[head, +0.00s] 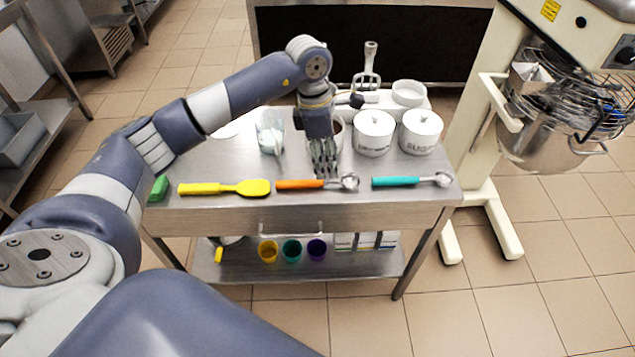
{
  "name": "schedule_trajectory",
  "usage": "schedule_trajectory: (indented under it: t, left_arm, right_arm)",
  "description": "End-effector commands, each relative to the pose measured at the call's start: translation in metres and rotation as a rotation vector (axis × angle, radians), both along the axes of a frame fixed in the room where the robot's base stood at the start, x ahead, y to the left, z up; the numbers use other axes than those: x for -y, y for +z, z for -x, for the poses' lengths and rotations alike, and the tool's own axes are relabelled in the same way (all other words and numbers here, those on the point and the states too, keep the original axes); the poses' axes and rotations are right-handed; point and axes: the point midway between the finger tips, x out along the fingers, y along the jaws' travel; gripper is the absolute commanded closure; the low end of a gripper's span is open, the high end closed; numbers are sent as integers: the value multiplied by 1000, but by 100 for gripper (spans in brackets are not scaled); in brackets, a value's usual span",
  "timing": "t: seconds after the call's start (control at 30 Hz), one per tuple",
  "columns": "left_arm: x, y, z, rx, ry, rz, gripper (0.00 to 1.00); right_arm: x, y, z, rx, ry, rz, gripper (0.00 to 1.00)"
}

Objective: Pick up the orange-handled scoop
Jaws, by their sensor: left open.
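The orange-handled scoop (296,184) lies flat near the front edge of the steel table (225,216). Its handle points left and its metal bowl (350,181) is at the right. My left gripper (324,172) is open and points down at the scoop, over the part where the handle meets the metal. I cannot tell whether the fingertips touch it. The fingers hide part of the scoop's neck. My right gripper is not in view.
A yellow spatula (224,188) lies left of the scoop and a teal-handled scoop (396,181) lies right. White canisters (373,133) and a clear jug (270,130) stand behind. A mixer (548,135) is at the right. Coloured cups (292,250) are on the lower shelf.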

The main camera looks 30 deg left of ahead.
Motion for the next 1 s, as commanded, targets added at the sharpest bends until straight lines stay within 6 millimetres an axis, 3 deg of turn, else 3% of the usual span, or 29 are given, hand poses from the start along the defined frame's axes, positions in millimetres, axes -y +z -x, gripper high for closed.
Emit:
schedule_trajectory:
  t: [0.03, 0.1, 0.2, 0.5, 0.73, 1.0]
  left_arm:
    - [-18, 5, -1, -10, 12, -55, 58]
    - [-35, 9, 1, -25, 22, -110, 58]
    - [-46, 7, 2, -38, 31, -147, 58]
    - [-48, -36, 3, -41, 31, -149, 58]
    - [-50, -53, 4, -42, 31, -149, 58]
    - [-56, -90, 6, -41, 31, -146, 58]
  right_arm:
    - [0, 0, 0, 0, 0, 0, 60]
    - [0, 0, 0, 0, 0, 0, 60]
    - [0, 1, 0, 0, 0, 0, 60]
    - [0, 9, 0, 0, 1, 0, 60]
    - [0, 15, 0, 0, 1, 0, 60]
    - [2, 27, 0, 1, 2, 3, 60]
